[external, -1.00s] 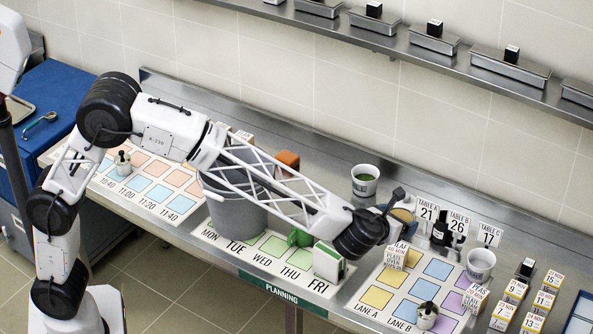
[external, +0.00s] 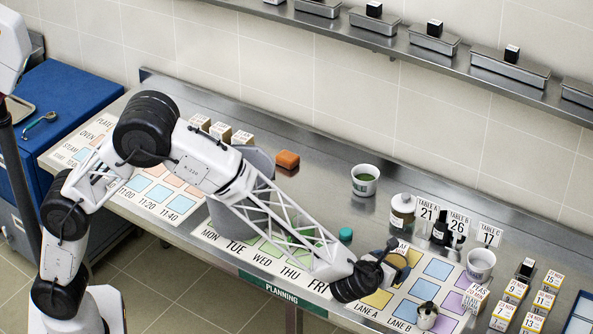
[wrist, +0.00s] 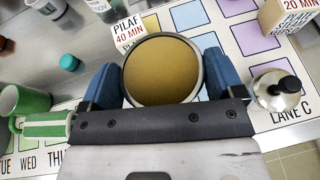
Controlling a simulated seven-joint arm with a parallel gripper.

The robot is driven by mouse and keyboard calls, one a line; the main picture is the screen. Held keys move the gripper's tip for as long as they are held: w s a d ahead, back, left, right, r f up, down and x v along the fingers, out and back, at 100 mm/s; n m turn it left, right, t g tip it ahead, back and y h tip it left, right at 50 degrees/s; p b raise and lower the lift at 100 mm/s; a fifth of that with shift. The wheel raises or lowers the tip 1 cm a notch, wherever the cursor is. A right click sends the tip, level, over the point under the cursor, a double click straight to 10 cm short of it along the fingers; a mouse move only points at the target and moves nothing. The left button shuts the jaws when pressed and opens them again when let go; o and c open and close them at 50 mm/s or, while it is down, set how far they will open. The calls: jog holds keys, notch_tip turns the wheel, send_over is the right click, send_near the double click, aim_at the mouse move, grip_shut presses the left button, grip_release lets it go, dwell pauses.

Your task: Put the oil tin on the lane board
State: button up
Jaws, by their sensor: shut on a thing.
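In the wrist view the tin (wrist: 162,70) sits between the two blue fingers of my gripper (wrist: 162,82). The lane board (wrist: 225,22) has yellow, blue and purple squares. The tin's base is hidden, so I cannot tell whether it touches the board.
A silver pot with a black knob (external: 427,315) stands on the board's front, near the LANE C label. A PILAF card (wrist: 129,32) stands close beside the tin.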

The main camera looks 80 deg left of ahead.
jog(key=shift+f, duration=0.1)
send_over(386, 298)
jog(key=shift+f, duration=3)
jog(key=shift+f, duration=1.85)
jog(key=shift+f, duration=0.1)
jog(key=o, duration=0.8)
jog(key=shift+v, duration=6.05)
